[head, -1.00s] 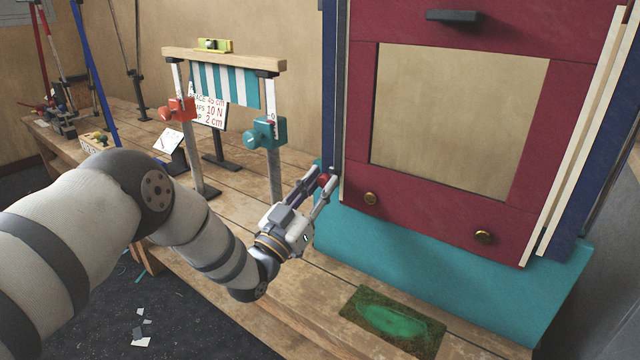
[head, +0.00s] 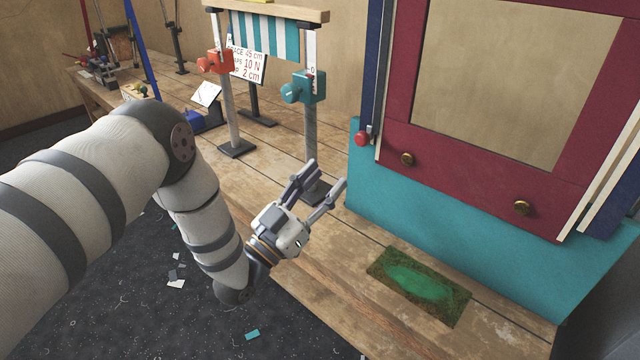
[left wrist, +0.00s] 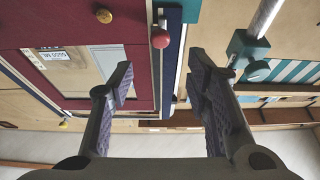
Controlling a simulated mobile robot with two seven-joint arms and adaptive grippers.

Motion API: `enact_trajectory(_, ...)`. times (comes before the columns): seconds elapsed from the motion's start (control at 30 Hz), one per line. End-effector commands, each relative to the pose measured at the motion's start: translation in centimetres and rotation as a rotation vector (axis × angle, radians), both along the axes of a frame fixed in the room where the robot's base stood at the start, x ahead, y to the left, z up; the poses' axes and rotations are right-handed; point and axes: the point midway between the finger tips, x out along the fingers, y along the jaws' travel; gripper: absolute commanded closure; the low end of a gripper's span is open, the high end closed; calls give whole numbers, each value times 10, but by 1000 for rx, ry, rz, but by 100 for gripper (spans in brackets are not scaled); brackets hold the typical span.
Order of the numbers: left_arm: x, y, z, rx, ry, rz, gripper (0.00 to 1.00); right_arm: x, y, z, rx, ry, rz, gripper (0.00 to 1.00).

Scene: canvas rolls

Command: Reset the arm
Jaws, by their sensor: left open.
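My left gripper (head: 322,186) is open and empty above the wooden bench, in front of the teal base of the red-framed box. In the left wrist view its two fingers (left wrist: 163,85) stand apart with nothing between them. A red knob (head: 361,139) sits at the lower end of the blue upright on the box's left side, apart from the gripper. The red knob also shows in the left wrist view (left wrist: 160,38), beyond the fingers. My left arm comes in from the left of the head view. My right gripper is not in view.
The red-framed box (head: 466,155) with brass knobs stands at right on a teal base (head: 440,200). A stand with a teal clamp (head: 308,88), an orange clamp (head: 217,62) and a striped cloth (head: 265,35) is behind the gripper. A green mat (head: 420,284) lies on the bench front.

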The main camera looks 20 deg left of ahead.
Motion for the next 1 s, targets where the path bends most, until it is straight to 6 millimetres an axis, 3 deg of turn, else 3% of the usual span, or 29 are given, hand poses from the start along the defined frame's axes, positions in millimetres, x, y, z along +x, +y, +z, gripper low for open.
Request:
enact_trajectory(0.13, -9, 3, -3, 0, -1, 0, 56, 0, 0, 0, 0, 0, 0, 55)
enact_trajectory(0.57, -10, 2, -9, 1, 21, 0, 56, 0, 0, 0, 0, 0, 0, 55)
enact_trajectory(0.67, -22, -5, -55, 15, 186, 5, 56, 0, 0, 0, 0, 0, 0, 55)
enact_trajectory(0.77, -62, -15, -138, 45, 503, 16, 56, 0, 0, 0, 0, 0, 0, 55)
enact_trajectory(0.8, -85, -17, -171, 60, 639, 21, 56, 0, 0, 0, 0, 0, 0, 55)
enact_trajectory(0.87, -126, -21, -216, 83, 836, 26, 56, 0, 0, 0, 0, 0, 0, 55)
enact_trajectory(0.9, -157, -22, -242, 99, 966, 31, 56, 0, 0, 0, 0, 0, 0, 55)
enact_trajectory(0.97, -208, -22, -274, 122, 1157, 39, 56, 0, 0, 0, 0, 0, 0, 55)
enact_trajectory(1.0, -244, -21, -292, 139, 1282, 45, 56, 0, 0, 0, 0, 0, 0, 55)
